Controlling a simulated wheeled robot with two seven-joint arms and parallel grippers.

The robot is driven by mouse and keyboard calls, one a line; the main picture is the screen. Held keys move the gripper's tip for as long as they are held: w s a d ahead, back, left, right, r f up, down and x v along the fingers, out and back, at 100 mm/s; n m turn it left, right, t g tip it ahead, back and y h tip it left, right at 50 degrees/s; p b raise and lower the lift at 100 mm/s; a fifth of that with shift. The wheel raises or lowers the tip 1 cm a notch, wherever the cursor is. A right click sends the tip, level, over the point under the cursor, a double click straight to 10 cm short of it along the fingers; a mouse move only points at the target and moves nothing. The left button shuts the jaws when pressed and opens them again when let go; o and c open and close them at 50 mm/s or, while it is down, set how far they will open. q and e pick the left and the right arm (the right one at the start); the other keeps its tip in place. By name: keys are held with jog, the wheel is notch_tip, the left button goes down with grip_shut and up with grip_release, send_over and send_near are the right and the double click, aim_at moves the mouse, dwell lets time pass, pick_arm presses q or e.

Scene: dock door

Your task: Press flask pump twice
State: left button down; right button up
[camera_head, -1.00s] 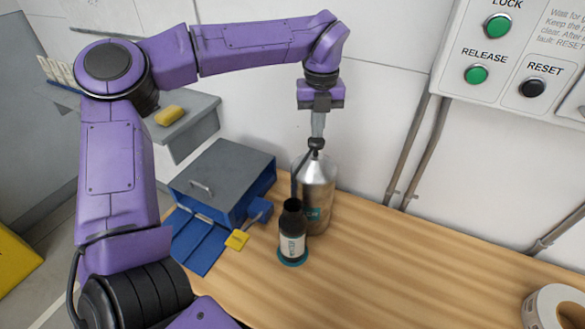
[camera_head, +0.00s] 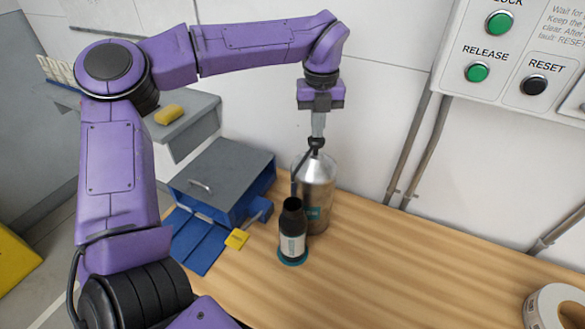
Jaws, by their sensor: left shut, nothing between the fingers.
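The silver flask (camera_head: 318,183) stands upright on the wooden bench, with a black pump head (camera_head: 316,143) on top and a dark spout running down its left side. My left gripper (camera_head: 317,136) is shut and points straight down at the pump head; its fingertips are at the top of the pump and look to touch it. A dark bottle (camera_head: 292,235) with a pale label and a teal base stands just in front of the flask and hides part of its lower left. My right gripper is not in view.
A blue box with a grey lid (camera_head: 222,172) and a yellow tag (camera_head: 237,239) lies left of the flask. A tape roll (camera_head: 556,308) sits at the lower right. A button panel (camera_head: 515,55) is on the wall. The bench right of the flask is clear.

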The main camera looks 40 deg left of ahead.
pick_arm(q)
jog(key=shift+f+b, duration=0.85)
jog(key=shift+f, duration=0.35)
jog(key=shift+r, duration=0.1)
jog(key=shift+r+p, duration=1.35)
jog(key=shift+r, duration=0.2)
jog(key=shift+r, duration=0.1)
notch_tip(320, 180, up, 6)
jog(key=p, duration=0.4)
jog(key=shift+p, duration=0.35)
